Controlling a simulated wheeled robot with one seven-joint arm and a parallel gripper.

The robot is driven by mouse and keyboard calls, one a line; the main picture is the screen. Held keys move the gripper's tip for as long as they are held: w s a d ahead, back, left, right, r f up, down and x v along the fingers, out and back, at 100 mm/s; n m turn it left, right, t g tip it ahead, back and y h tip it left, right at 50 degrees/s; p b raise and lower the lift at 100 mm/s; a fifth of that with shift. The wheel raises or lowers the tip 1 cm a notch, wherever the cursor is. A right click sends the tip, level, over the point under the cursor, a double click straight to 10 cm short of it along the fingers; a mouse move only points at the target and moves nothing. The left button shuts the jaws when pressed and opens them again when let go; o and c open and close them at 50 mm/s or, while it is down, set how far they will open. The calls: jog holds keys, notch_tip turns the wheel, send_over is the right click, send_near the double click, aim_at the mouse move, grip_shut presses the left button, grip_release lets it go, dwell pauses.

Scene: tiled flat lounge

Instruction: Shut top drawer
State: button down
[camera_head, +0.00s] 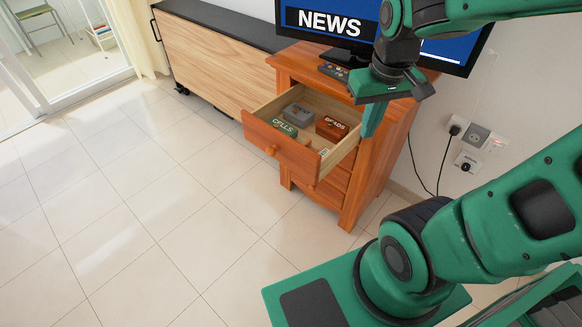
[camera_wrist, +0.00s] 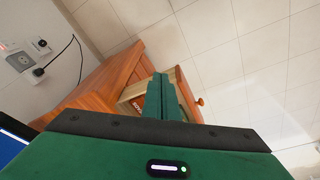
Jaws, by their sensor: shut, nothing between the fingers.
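The top drawer (camera_head: 283,155) of the wooden chest (camera_head: 377,150) is pulled out, with a round wooden knob (camera_head: 270,150) on its front. Inside are a green box marked CELLS (camera_head: 284,127), a grey box (camera_head: 299,113) and a reddish-brown box marked BEADS (camera_head: 331,128). My gripper (camera_head: 371,122) is shut and empty, fingers pointing down by the right side of the open drawer; I cannot tell if they touch it. In the wrist view my gripper's fingers (camera_wrist: 163,100) cover much of the drawer, and the knob (camera_wrist: 200,101) shows beyond them.
A television showing NEWS (camera_head: 330,22) and a dark remote (camera_head: 334,71) are on the chest top. A long wooden cabinet (camera_head: 215,65) stands to the left. Wall sockets (camera_head: 478,135) with cables are at the right. The tiled floor (camera_head: 150,220) in front is clear.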

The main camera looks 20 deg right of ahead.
jog(key=w+a+f+n+g+h, duration=0.1)
jog(key=w+a+f+n+h, duration=0.1)
jog(key=w+a+f+n, duration=0.75)
jog(key=n+t+h, duration=0.7)
jog(key=n+h, duration=0.6)
jog(key=n, duration=0.3)
send_near(303, 167)
jog(key=shift+m, duration=0.25)
jog(key=x, duration=0.5)
jog(key=shift+w+d, duration=0.15)
jog(key=shift+d, duration=0.25)
jog(key=shift+w+d, duration=0.15)
jog(key=shift+d, duration=0.15)
